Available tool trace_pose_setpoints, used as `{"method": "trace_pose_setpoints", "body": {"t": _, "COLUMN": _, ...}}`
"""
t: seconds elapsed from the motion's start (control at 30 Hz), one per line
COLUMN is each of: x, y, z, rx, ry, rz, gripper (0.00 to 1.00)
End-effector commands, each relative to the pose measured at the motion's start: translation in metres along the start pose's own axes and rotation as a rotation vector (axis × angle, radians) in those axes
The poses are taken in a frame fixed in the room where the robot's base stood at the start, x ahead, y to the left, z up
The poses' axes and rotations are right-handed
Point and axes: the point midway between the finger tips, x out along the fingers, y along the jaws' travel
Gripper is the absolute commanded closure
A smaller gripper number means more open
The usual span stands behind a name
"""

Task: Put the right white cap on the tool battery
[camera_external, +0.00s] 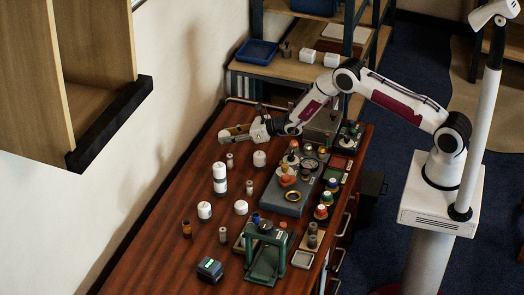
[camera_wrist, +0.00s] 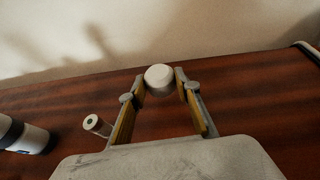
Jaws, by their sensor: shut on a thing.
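My gripper (camera_wrist: 159,82) is shut on a white cap (camera_wrist: 159,77), a round white piece between its two yellow-lined fingertips in the wrist view. In the external view my gripper (camera_external: 232,133) is above the far left part of the table; the held cap is hard to make out there. Other white pieces stand on the table: one (camera_external: 259,158) below and right of my gripper, one (camera_external: 204,210) farther forward, and a low one (camera_external: 241,207) to its right. A dark block with a teal face (camera_external: 210,269), which looks like the tool battery, lies at the near left, well away from my gripper.
A white bottle with a dark band (camera_external: 220,181) and a small cylinder (camera_external: 230,160) stand below my gripper. A green frame-like fixture (camera_external: 267,252) stands right of the dark block. A grey plate with parts (camera_external: 284,204) and coloured pieces fill the right side. The wall borders the table's left.

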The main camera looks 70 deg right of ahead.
Motion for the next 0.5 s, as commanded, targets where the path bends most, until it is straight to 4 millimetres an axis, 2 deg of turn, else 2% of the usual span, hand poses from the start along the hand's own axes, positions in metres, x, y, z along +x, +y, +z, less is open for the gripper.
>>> {"method": "trace_pose_setpoints", "body": {"t": 0.2, "x": -0.011, "y": 0.000, "z": 0.028, "rx": -0.001, "ry": -0.002, "rz": 0.000, "gripper": 0.85}}
{"method": "trace_pose_setpoints", "body": {"t": 0.5, "x": -0.021, "y": 0.000, "z": 0.051, "rx": 0.000, "ry": -0.001, "rz": 0.000, "gripper": 0.85}}
